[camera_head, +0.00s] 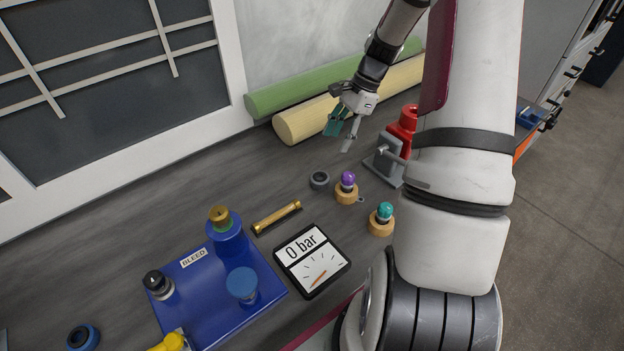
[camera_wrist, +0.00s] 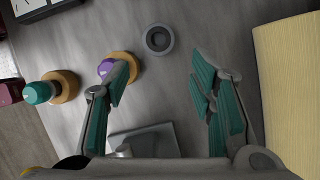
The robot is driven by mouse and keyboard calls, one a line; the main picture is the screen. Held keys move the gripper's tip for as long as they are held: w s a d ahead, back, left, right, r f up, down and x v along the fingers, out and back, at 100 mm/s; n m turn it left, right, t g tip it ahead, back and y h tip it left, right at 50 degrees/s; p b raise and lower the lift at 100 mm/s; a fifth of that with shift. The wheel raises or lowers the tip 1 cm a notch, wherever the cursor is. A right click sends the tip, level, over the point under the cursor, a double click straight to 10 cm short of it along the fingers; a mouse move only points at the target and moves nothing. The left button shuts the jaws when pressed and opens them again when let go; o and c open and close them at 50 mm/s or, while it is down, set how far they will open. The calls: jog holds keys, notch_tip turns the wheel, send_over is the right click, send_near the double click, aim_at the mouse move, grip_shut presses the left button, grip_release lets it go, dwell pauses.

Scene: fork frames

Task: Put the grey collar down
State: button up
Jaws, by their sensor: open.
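The grey collar (camera_head: 319,180) lies flat on the dark grey bench, just left of the purple-knobbed piece; in the wrist view it is a dark ring (camera_wrist: 158,39) at upper middle. My gripper (camera_head: 343,136) is above the bench, beyond the collar and apart from it. In the wrist view my gripper (camera_wrist: 158,90) has its teal-padded fingers spread wide with nothing between them. The collar lies past the fingertips, touching neither finger.
A purple-knobbed piece (camera_head: 347,188) and a teal-knobbed piece (camera_head: 381,220) stand on wooden rings nearby. A grey bracket (camera_head: 385,165) stands right of the collar. A gauge (camera_head: 311,262), a brass rod (camera_head: 277,217) and a blue block (camera_head: 215,290) lie nearer. Green (camera_head: 300,92) and cream rolls (camera_head: 300,120) line the wall.

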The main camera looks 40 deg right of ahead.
aim_at(320, 177)
jog(key=p+x, duration=0.1)
jog(key=x, duration=1.2)
jog(key=shift+s+f, duration=0.1)
jog(key=shift+f, duration=0.05)
grip_shut()
jog(key=shift+r, duration=0.45)
jog(key=r, duration=0.2)
jog(key=shift+s+a+r, duration=0.1)
jog(key=shift+s+r, duration=0.25)
jog(key=shift+r, duration=0.05)
jog(key=s+a, duration=0.1)
jog(key=s, duration=0.4)
jog(key=s+a+r, duration=0.1)
jog(key=s+a, duration=0.1)
jog(key=s, duration=0.2)
jog(key=s+a, duration=0.1)
jog(key=s, duration=0.4)
jog(key=shift+s+a+r, duration=0.15)
jog(key=shift+s+a, duration=0.05)
jog(key=shift+s, duration=0.1)
